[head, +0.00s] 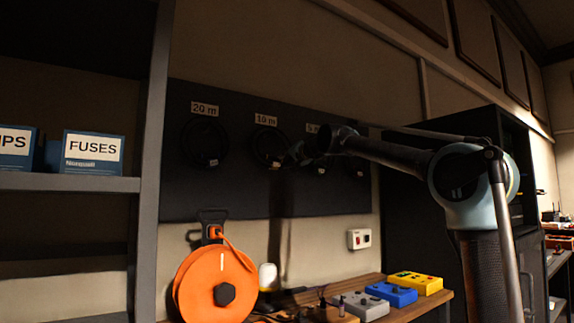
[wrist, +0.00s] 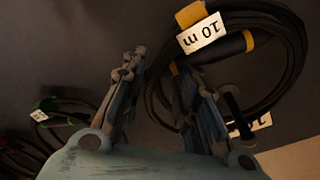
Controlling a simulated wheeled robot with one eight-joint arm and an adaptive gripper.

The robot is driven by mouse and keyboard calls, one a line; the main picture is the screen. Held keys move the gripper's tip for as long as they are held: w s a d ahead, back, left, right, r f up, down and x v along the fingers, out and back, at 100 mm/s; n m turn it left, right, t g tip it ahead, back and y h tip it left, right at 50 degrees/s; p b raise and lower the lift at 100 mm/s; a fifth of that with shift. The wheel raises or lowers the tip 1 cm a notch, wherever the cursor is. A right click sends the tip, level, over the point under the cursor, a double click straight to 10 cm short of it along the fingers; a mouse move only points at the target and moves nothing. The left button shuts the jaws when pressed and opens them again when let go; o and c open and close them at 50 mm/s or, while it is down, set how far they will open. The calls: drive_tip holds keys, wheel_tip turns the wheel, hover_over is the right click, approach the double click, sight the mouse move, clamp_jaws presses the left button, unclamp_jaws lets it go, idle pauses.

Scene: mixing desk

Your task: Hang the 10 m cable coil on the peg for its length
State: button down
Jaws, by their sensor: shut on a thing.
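A black cable coil (head: 257,150) is at the 10 m label (head: 265,120) on the dark peg board. In the wrist view, which is upside down, the coil (wrist: 294,62) has a yellow-and-white tag (wrist: 203,34) reading 10 m. My gripper (head: 297,153) is at the coil's right side. In the wrist view my gripper (wrist: 160,85) has its fingers on either side of the coil's rim and is shut on it. A board label (wrist: 250,125) shows partly behind the coil. I cannot tell whether the coil rests on the peg.
Another coil (head: 204,143) hangs under the 20 m label (head: 204,108); more hang right of my gripper. Below are an orange cable reel (head: 205,285) and a wooden bench (head: 432,299) with coloured boxes (head: 415,282). A shelf post (head: 152,200) stands left and a black cabinet (head: 425,220) right.

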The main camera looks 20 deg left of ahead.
drive_tip(key=c, duration=1.2)
unclamp_jaws()
drive_tip(key=shift+s+d, duration=0.1)
drive_tip(key=v, duration=1.1)
drive_tip(key=shift+s+d, duration=0.15)
drive_tip(key=shift+d, duration=0.15)
